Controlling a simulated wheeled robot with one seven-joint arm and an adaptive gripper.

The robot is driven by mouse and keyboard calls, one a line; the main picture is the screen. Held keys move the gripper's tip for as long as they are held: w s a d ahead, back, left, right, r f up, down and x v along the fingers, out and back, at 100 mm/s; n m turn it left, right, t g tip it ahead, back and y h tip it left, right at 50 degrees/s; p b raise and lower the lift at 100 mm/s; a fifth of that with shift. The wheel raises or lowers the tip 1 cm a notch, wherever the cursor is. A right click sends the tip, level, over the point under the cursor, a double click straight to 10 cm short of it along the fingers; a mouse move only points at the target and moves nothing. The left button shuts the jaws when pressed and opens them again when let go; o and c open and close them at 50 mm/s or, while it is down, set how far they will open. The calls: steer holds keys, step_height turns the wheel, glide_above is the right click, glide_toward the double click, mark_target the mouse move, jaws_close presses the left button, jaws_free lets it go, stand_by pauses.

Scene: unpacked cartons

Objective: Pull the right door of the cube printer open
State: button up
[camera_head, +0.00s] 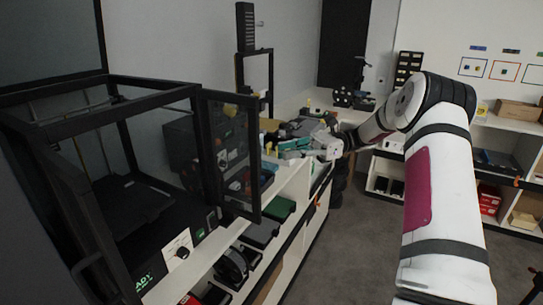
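The cube printer (128,102) is an open black frame at the left, with a dark bed inside. Its right door (231,153) is a dark-framed clear panel. It stands swung out from the printer's far front post, over the white shelf top. My white arm enters from the lower right, bends at the upper right and reaches left. My gripper (290,149) is right of the door's free edge, seemingly apart from it. Its fingers blend with the clutter behind, so I cannot tell whether they are open or shut.
A white shelf unit (290,190) with bins and spools runs below and beyond the door. Grey floor (355,235) is clear at centre right. More shelves stand behind.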

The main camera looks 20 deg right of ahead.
steer(key=shift+s+d, duration=0.1)
steer(key=shift+d, duration=1.65)
